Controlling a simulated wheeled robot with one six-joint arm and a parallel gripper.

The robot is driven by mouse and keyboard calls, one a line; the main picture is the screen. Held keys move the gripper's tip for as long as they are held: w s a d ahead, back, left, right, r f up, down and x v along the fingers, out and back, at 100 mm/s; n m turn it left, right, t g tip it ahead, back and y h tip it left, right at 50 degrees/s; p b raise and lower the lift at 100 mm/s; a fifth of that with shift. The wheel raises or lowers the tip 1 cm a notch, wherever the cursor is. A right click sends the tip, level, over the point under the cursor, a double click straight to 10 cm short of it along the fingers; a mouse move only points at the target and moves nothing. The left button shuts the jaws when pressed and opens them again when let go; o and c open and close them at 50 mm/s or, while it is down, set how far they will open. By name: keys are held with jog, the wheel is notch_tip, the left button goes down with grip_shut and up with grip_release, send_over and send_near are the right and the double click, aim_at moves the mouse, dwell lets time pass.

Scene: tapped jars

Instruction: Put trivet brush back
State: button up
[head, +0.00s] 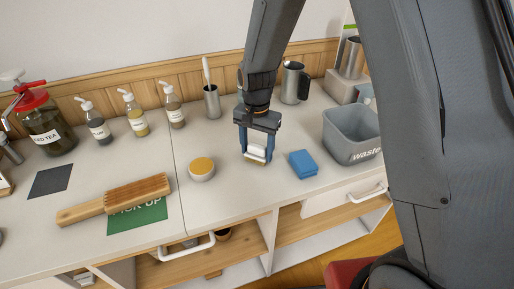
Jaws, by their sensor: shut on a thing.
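A wooden brush (137,191) with a long handle lies on the left part of the counter. Its head rests partly over a green card (152,214) whose visible lettering reads "PICK UP". A dark square mat (50,181), possibly a trivet, lies bare behind the handle. My gripper (257,153) points down over the right part of the counter, well right of the wooden brush. It is shut on a small white thing (256,150) with a tan underside, partly hidden by the fingers. I cannot tell whether that underside touches the counter.
A round tin (202,169) with a yellow top is left of my gripper; a blue sponge (302,164) and a grey waste bin (350,135) are right. Pump bottles (135,113), a metal cup (212,102) and a metal jug (295,84) line the back. The front right counter is clear.

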aim_at(257, 146)
jog(key=o, duration=1)
jog(key=shift+f, duration=0.1)
jog(key=shift+o, duration=0.2)
notch_tip(257, 146, up, 11)
jog(key=b, duration=0.3)
jog(key=s+d+f+n, duration=0.1)
jog(key=s+d+n, duration=0.2)
jog(key=s+d, duration=0.4)
jog(key=s+d+f+n+t, duration=0.1)
jog(key=s+d+f+n, duration=0.1)
jog(key=s+d, duration=0.6)
jog(key=shift+n, duration=0.4)
